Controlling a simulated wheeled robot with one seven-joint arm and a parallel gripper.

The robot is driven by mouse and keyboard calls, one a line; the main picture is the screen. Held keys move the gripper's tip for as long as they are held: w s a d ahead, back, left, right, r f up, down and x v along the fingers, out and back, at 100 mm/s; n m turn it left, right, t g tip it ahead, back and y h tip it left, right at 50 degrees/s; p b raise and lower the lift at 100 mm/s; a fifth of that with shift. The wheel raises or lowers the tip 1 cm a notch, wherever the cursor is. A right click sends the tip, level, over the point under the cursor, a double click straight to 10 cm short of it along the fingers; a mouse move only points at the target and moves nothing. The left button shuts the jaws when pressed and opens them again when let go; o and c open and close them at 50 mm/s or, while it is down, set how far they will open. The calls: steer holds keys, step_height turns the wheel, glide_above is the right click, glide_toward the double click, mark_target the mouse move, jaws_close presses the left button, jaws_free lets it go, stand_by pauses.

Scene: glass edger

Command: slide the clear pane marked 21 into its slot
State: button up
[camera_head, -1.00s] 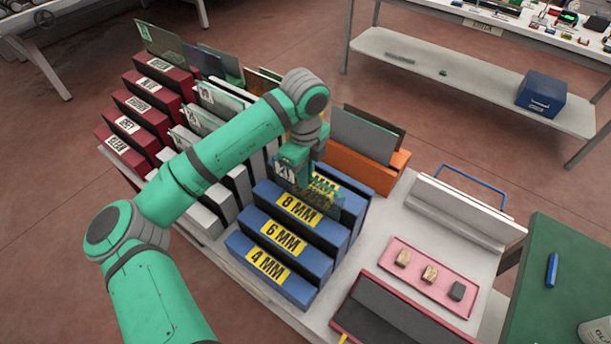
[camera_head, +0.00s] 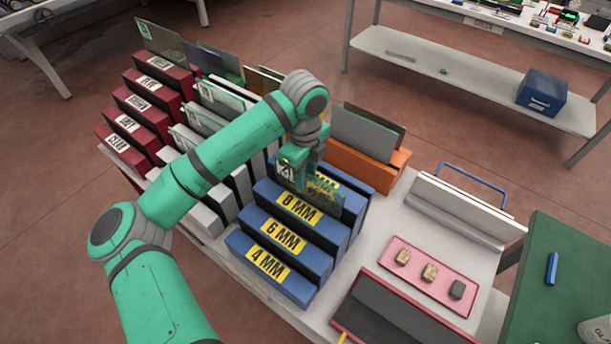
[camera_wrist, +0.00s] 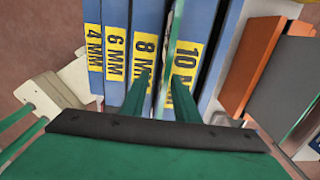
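My gripper (camera_head: 304,178) is shut on a clear pane (camera_head: 325,194) with a white tag at its upper left; the tag's number is too small to read surely. The pane stands upright over the blue rack. In the wrist view, the pane (camera_wrist: 171,52) shows as a thin greenish edge between the 8 MM block (camera_wrist: 146,40) and the 10 MM block (camera_wrist: 190,55), in line with the gap there. My fingers (camera_wrist: 162,88) are on either side of it. I cannot tell how deep its lower edge sits. The 8 MM block (camera_head: 300,209) also shows in the head view.
Beside the blue rack stand an orange rack (camera_head: 377,180) with dark panes, white racks with panes (camera_head: 205,212), and red racks (camera_head: 125,150). A pink tray (camera_head: 437,292) with small blocks lies at right. A white holder with a blue handle (camera_head: 455,210) stands behind it.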

step_height(320, 180, up, 11)
stand_by(0.7)
steer(key=shift+a+f, duration=0.1)
steer(key=shift+f, duration=0.05)
steer(key=shift+s, duration=0.15)
